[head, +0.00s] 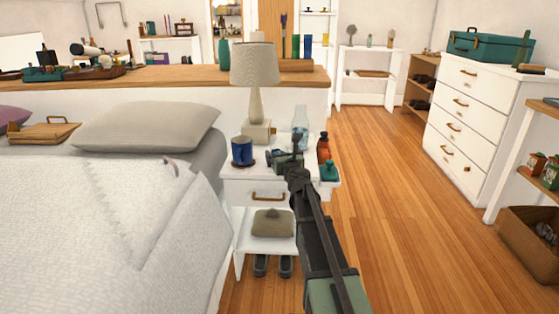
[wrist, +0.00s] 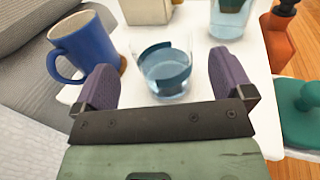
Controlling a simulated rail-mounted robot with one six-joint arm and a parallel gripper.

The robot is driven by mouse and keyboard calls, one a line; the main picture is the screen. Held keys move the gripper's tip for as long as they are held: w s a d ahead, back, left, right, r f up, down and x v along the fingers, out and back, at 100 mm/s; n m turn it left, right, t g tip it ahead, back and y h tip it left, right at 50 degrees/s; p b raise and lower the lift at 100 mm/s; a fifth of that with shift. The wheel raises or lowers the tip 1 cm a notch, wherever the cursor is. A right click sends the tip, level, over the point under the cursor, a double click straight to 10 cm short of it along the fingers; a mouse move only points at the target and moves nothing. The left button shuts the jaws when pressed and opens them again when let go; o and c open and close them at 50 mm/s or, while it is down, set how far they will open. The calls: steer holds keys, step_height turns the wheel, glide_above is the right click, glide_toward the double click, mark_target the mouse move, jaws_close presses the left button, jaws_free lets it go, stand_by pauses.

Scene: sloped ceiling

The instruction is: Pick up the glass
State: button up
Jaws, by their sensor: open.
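A clear drinking glass with bluish water (wrist: 166,72) stands upright on the white nightstand (head: 252,182). In the wrist view it appears between and slightly ahead of my fingertips, with space on both sides. My gripper (wrist: 160,64) is open and empty, its two purple fingers spread wide. In the head view my gripper (head: 288,160) is over the nightstand top, and the glass is hidden or too small to make out there.
A blue mug (wrist: 85,48) stands left of the glass. A lamp (head: 256,90) and a clear carafe (head: 300,122) stand behind. The bed (head: 100,230) is left; open floor lies right.

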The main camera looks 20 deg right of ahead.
mark_target(277, 145)
steer(key=w, duration=0.2)
steer(key=w+d, duration=0.1)
steer(key=w, duration=0.2)
steer(key=shift+s, duration=0.1)
steer(key=c, duration=1.1)
steer(key=shift+r, duration=0.15)
